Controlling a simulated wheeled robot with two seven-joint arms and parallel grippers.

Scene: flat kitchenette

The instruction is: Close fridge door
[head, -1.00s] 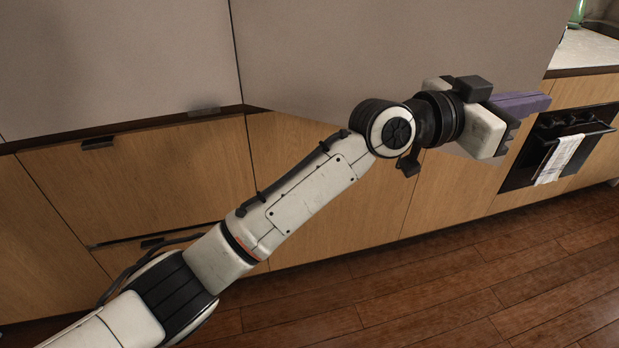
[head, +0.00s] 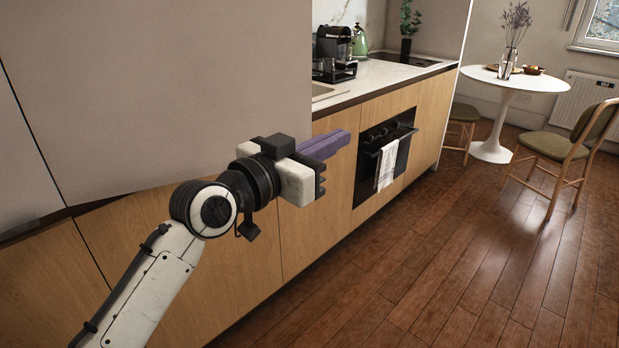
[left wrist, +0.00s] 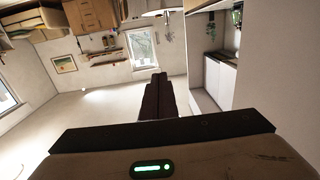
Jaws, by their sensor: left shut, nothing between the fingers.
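The fridge door appears to be the large plain grey panel (head: 190,90) in the left half of the head view. A dark seam runs down its left side and a dark strip shows under its lower left edge. I cannot tell how far it stands open. My left gripper (head: 338,142) is shut and empty, its purple fingers pointing right, in front of the panel's lower right corner in the picture. I cannot tell whether it touches the panel. In the left wrist view the shut fingers (left wrist: 158,95) point at open room, with a pale surface (left wrist: 282,75) close on the right.
Wooden lower cabinets (head: 180,285) run below and beyond the panel to an oven (head: 385,155) with a towel (head: 387,166). A coffee machine (head: 335,52) stands on the counter. A round white table (head: 535,82) and chairs stand at the back right. The wooden floor (head: 470,260) is clear.

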